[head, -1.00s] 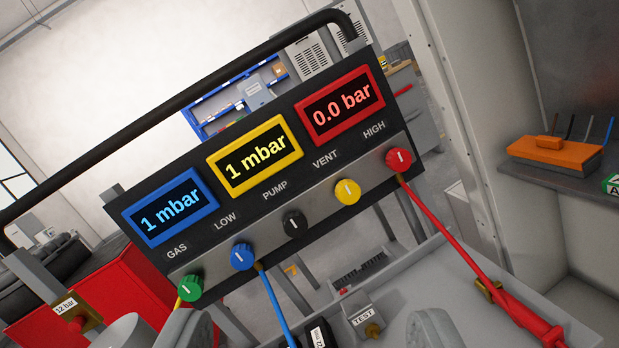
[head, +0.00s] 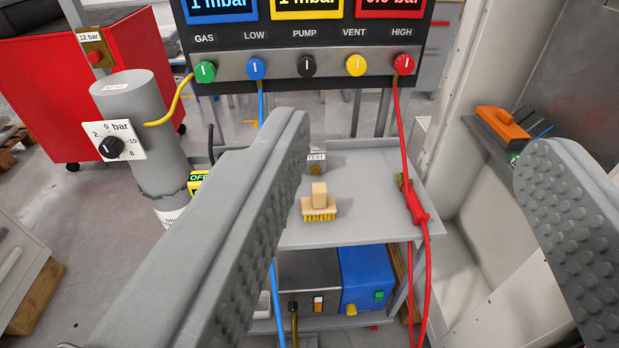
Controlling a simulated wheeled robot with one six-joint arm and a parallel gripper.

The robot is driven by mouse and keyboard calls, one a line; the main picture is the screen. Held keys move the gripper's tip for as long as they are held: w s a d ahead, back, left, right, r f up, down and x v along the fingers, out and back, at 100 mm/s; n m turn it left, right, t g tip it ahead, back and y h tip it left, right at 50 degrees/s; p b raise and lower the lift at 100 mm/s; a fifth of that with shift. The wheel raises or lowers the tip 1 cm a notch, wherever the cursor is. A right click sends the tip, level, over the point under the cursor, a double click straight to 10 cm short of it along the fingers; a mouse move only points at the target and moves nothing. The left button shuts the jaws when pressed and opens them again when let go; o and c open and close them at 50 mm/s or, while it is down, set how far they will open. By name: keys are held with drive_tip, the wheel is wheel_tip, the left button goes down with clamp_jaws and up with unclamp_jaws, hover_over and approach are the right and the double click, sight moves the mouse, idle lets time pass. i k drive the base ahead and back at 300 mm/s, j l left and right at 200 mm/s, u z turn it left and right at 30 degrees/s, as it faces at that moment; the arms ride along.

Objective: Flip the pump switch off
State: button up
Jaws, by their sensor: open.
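A grey box with a blue end, which looks like the pump (head: 362,272), stands on the lower shelf. A small orange and white rocker switch (head: 318,303) is on its grey front, and a green switch (head: 379,295) is on the blue end. I cannot tell which way either is set. A black knob marked PUMP (head: 307,66) is on the panel above, its white line upright. My gripper (head: 410,145) is open and empty, its two grey fingers wide apart in front of the cart. The left finger hides part of the cart's left side.
The cart top (head: 365,185) holds a wooden brush (head: 319,204). A red hose (head: 402,150) hangs down the right side and a blue hose (head: 275,300) down the left. A grey cylinder with a bar dial (head: 112,147) stands left. A pale wall (head: 470,120) borders the right.

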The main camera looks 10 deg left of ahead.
sight(378, 295)
drive_tip(key=k+j+z, duration=0.25)
drive_tip(key=k, duration=0.2)
drive_tip(key=k+j+z, duration=0.2)
drive_tip(key=k, duration=0.25)
